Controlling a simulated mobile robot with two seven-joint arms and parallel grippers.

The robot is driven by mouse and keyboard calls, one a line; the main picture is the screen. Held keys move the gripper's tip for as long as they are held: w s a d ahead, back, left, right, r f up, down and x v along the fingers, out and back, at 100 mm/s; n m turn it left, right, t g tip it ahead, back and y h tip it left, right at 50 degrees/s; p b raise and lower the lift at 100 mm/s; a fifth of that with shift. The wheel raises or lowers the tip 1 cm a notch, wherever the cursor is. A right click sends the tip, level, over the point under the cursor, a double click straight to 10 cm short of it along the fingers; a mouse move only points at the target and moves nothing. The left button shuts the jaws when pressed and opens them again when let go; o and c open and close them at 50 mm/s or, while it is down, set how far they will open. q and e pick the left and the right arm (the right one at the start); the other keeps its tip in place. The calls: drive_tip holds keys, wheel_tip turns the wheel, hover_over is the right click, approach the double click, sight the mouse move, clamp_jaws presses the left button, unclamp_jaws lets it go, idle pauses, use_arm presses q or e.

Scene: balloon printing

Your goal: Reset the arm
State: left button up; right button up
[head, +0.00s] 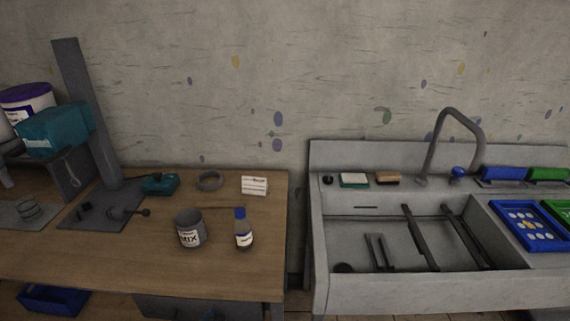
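Neither of my arms nor grippers shows in the head view, so their pose and opening are hidden. On the wooden table (120,262) at the left stand a grey cup labelled MIX (190,229) and a clear bottle with a blue cap (243,230), both upright and apart from each other. A white label card (254,186) stands behind them.
A press-like stand (88,115) with a teal head rises at the left, near a purple-lidded tub (27,100). A grey ring (209,180) lies at the table's back. A sink (420,240) with a curved faucet (455,125) stands right, past a narrow gap. Blue tray (522,228) at far right.

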use_arm(q)
wheel_tip(320, 180, down, 9)
drive_tip(key=s+m+g, duration=0.1)
drive_tip(key=m+g, duration=0.2)
drive_tip(key=m, duration=0.3)
drive_tip(key=s+f+m+g+h+p, duration=0.1)
drive_tip(key=s+f+m+g, duration=0.3)
drive_tip(key=s+f+m, duration=0.5)
drive_tip(key=s+d+f+m+g+h+p, duration=0.1)
drive_tip(key=s+f+m+g, duration=0.4)
drive_tip(key=s+f+m, duration=0.5)
drive_tip(key=s+m+p, duration=0.1)
drive_tip(key=s, duration=0.2)
drive_tip(key=shift+s+d+g+h+p, duration=0.3)
drive_tip(key=shift+s+p, duration=0.1)
use_arm(e)
drive_tip(key=w+r, duration=0.1)
drive_tip(key=r, duration=0.2)
drive_tip(key=w+r, duration=0.1)
drive_tip(key=shift+w+r, duration=0.25)
drive_tip(key=shift+w, duration=0.05)
